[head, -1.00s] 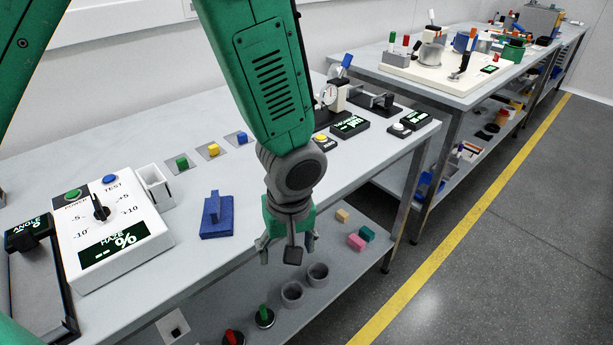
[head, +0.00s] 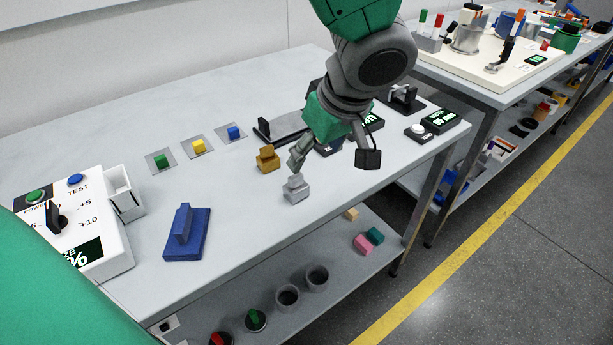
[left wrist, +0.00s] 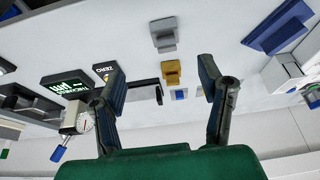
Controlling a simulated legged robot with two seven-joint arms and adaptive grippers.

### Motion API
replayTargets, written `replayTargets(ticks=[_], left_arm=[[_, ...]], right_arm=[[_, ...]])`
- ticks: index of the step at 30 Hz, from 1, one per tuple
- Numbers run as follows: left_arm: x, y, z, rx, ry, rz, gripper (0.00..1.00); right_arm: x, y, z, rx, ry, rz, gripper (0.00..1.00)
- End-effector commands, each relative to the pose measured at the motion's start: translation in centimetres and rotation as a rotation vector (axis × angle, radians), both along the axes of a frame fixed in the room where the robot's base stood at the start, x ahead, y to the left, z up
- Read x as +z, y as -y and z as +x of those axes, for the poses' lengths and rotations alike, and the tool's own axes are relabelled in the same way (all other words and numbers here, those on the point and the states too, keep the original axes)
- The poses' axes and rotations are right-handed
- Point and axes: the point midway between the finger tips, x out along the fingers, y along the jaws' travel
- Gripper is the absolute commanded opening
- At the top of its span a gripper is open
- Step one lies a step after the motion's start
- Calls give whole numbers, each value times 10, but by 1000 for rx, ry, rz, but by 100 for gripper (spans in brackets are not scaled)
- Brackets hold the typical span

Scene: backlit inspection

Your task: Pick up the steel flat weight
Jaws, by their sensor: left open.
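The steel flat weight (head: 295,190) is a small light grey block with a raised grip, upright on the near part of the table. It also shows in the left wrist view (left wrist: 164,36), top centre, beyond the fingertips. My left gripper (head: 334,158) is open and empty. In the head view one finger appears just above the steel weight and the other to its right; I cannot tell the exact gap. In the left wrist view the open fingers (left wrist: 158,76) frame a brass weight (left wrist: 171,74). My right gripper is not in view.
The brass weight (head: 267,160) stands just behind the steel one. A blue block with an upright grip (head: 185,234) lies to the left, near the table's front edge. Small displays (head: 440,121) stand to the right. The table between the blue block and the steel weight is clear.

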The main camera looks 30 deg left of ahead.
Motion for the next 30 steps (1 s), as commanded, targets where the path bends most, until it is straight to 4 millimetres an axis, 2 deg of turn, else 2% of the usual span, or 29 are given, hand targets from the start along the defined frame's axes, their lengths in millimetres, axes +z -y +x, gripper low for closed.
replayTargets(ticks=[9, 17, 25, 30], left_arm=[[-59, -22, 7, -1, -6, 0, 62], [-77, -30, 10, -1, -4, -1, 62], [-113, -47, 12, 0, -6, -1, 62], [-121, -51, 14, -1, -2, -1, 62]], right_arm=[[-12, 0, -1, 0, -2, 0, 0], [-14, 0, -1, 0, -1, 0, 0], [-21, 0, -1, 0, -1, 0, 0], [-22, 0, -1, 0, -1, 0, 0]])
